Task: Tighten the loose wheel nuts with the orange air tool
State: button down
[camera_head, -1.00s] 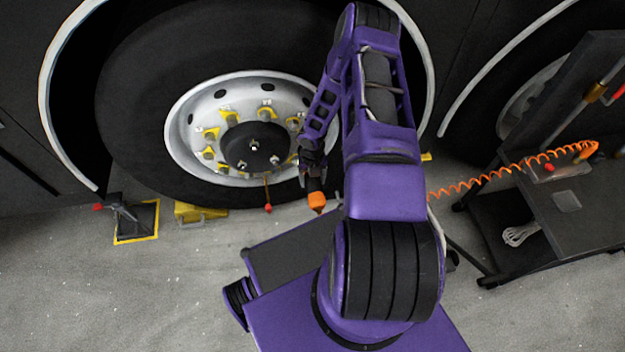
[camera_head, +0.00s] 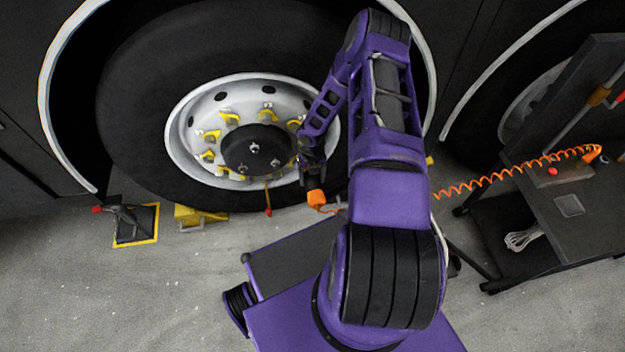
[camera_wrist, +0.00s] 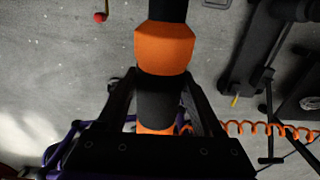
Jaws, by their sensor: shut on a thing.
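The wheel (camera_head: 178,150) has a white rim and a dark hub (camera_head: 254,148) ringed by wheel nuts, several with yellow pointers (camera_head: 230,117). The right-hand nuts are partly hidden by my arm. I cannot tell which nuts are loose, nor whether the tool touches one.
A coiled orange hose (camera_head: 500,180) runs from behind my arm to a dark cart (camera_head: 585,215) on the right. A black jack-like object (camera_head: 130,220) and a yellow chock (camera_head: 200,216) sit on the floor below the tyre. A red-tipped rod (camera_head: 268,205) hangs below the hub.

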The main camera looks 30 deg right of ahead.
aim_at(315, 189)
jog(key=shift+w+d+r+b, duration=0.1)
jog(key=shift+w+d+b, duration=0.1)
jog(key=shift+w+b, duration=0.4)
jog(key=shift+w+d+r+b, duration=0.1)
jog(key=shift+w+d+b, duration=0.1)
jog(key=shift+w+b, duration=0.35)
dwell(2.9)
dwell(0.7)
jog(key=shift+s+a+f+p, duration=0.1)
jog(key=shift+s+a+p, duration=0.2)
jog(key=shift+s, duration=0.5)
jog(key=shift+s+a+f+p, duration=0.15)
jog(key=shift+s+a, duration=0.1)
jog(key=shift+s, duration=0.55)
jog(key=shift+s+a+r+b, duration=0.1)
jog(key=shift+s+a+b, duration=0.2)
jog(key=shift+s, duration=0.75)
jog(key=shift+s+a+b, duration=0.15)
jog(key=shift+s+a, duration=0.1)
jog(key=shift+s, duration=0.75)
